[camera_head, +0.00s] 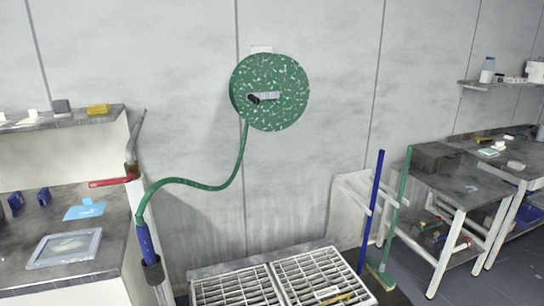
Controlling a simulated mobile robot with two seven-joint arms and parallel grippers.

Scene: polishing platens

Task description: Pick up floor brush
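A long-handled brush with a green handle (397,205) stands right of the middle, leaning a little. Its flat head (380,275) rests low by the floor, beside the grating's right end. A blue pole (371,210) stands just left of it, close to it; its lower end is partly hidden behind the grating, so I cannot tell what it carries. A white bracket (358,187) on the wall is behind the two poles. Neither of my grippers shows in the head view.
A metal grating (240,290) fills the lower middle. A green hose (215,187) runs from a round green wall reel (285,75) to a blue nozzle (146,243) on the left. A white-legged bench (470,190) stands right of the brush. Some dark floor (405,265) shows between them.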

